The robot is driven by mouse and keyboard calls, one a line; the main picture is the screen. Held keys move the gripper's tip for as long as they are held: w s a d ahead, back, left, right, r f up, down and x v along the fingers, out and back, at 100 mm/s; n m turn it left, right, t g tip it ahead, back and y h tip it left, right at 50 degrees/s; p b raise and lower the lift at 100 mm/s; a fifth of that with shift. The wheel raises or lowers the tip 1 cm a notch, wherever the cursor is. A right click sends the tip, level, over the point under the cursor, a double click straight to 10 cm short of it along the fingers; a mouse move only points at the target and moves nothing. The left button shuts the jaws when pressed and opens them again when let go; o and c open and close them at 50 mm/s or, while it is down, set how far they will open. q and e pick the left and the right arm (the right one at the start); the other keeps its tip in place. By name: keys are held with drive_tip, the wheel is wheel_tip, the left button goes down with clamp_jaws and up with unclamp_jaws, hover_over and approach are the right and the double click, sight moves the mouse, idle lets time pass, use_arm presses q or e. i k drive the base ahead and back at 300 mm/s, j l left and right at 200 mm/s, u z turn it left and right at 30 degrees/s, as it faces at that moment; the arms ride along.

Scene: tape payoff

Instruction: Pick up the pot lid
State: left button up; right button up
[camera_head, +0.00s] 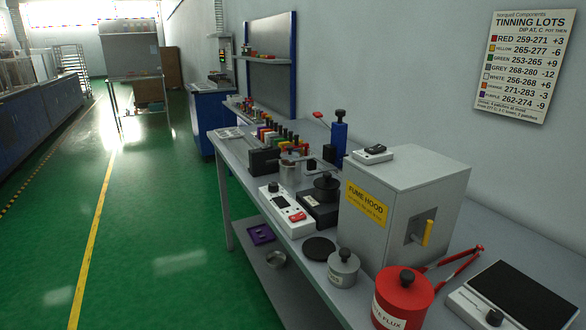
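Several lidded pots stand on the grey bench (335,295). A black pot unit (318,208) carries a dark round lid (326,187) with a knob on top, beside the white control box. A small grey pot (342,273) has a grey lid (344,257) with a black knob. A red flux pot (400,302) has a red lid (406,285) with a black knob, near the front. The frame does not show which is the task's pot lid. All three lids sit on their pots. Neither of my grippers is in view.
The fume hood (395,205) with a yellow handle stands behind the pots. A flat black disc (318,248) lies between the black unit and the grey pot. Red-handled tongs (460,264) and a scale (515,295) lie at the right. The white control box (287,209) stands near the bench's left edge.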

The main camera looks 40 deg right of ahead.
sight(327, 182)
drive_tip(key=i+z, duration=0.35)
drive_tip(key=i+j+z, duration=0.65)
drive_tip(key=i, duration=0.2)
